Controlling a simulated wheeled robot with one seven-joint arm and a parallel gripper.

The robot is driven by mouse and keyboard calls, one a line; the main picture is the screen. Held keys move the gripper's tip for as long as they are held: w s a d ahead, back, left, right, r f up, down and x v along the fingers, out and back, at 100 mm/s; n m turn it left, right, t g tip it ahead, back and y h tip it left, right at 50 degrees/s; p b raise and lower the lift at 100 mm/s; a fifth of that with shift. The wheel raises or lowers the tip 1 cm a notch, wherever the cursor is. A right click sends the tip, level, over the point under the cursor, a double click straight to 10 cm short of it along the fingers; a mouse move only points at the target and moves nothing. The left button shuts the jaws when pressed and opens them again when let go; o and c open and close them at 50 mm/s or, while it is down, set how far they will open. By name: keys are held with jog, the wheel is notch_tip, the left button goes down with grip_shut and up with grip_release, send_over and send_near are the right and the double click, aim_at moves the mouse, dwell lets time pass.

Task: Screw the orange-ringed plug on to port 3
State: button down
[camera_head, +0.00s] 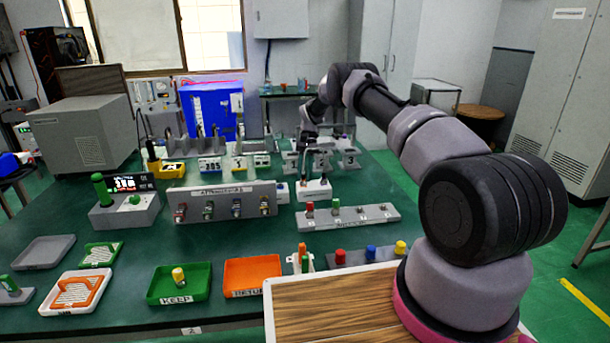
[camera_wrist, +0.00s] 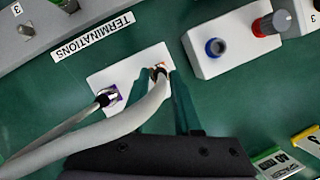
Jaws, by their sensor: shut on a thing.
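My gripper (camera_wrist: 165,80) points down over a small white block, its two teal fingers shut on the orange-ringed plug (camera_wrist: 160,71). A thick grey cable runs from this plug towards the lower left and hides much of it. The plug is at the white block (camera_wrist: 128,72); I cannot tell whether it is seated or just above. A purple-ringed plug (camera_wrist: 109,97) with a cable stands beside it on the same block. In the head view my gripper (camera_head: 316,168) is over the white block (camera_head: 314,191). I cannot make out which socket is port 3.
In the wrist view, a white box (camera_wrist: 205,62) with a blue-ringed socket and a red-and-grey knob stands to the right. The grey terminations strip (camera_head: 370,216) lies just in front of the white block. A grey panel of plugs (camera_head: 222,193) stands to the left.

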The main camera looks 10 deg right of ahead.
jog(key=n, duration=0.1)
jog(key=n+h, duration=0.1)
jog(key=n, duration=0.2)
jog(key=shift+a+h, duration=0.25)
jog(key=shift+h, duration=0.05)
jog(key=shift+a+n+h, duration=0.1)
jog(key=shift+n+h, duration=0.5)
jog(key=shift+n, duration=1.1)
jog(key=c, duration=0.6)
grip_release()
jog(key=shift+g, duration=0.3)
jog(key=shift+r, duration=0.1)
